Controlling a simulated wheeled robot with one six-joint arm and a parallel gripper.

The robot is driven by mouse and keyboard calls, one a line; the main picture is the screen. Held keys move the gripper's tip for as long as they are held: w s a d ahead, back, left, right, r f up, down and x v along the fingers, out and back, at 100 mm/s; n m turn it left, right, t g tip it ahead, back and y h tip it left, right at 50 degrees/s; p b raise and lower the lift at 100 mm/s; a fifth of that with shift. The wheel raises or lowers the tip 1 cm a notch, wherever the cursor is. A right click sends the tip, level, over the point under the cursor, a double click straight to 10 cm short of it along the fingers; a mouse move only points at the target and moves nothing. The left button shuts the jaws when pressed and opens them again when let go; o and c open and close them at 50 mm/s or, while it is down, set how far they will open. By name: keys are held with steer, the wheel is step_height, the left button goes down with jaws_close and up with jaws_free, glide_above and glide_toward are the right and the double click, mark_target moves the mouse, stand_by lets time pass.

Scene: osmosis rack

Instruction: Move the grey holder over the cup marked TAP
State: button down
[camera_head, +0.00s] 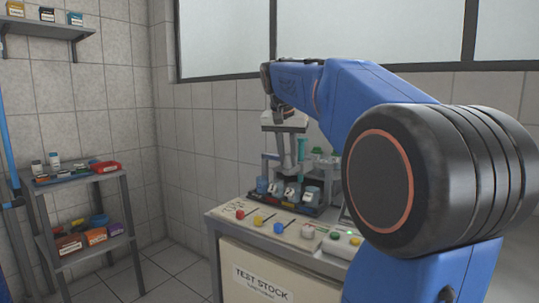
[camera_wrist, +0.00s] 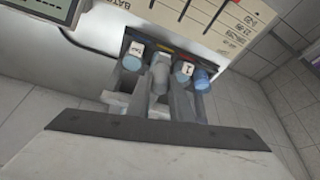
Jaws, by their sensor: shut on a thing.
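My gripper (camera_head: 279,112) is shut on the pale grey holder (camera_head: 286,125), above the rack of cups. A teal tube-like piece (camera_head: 301,150) shows below the holder's right side; I cannot tell whether it is attached. Several blue-topped cups with small white labels stand in a row, among them a cup (camera_head: 277,189) and another (camera_head: 293,192). In the wrist view, a large pale surface with a dark bar fills the bottom, and labelled cups (camera_wrist: 133,61) (camera_wrist: 184,71) show beyond it. No label reads clearly as TAP. The holder hides part of the row in the wrist view.
The cups stand on a dark tray (camera_head: 290,207) on the bench. Several coloured knobs, including a blue one (camera_head: 278,228), line its front. Green-topped items (camera_head: 317,151) stand behind the cups. A shelf stand (camera_head: 75,180) is at the left. A wall with windows is behind.

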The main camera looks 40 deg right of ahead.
steer(key=shift+s+d, duration=0.3)
steer(key=shift+s, duration=0.5)
steer(key=shift+s+d, duration=0.25)
steer(key=shift+s, duration=0.5)
steer(key=shift+s+d, duration=0.3)
steer(key=shift+s, duration=0.5)
steer(key=c, duration=1.6)
jaws_free()
steer(key=shift+s, duration=0.15)
steer(key=v, duration=1.7)
steer(key=shift+a+r, duration=0.1)
steer(key=shift+r, duration=0.15)
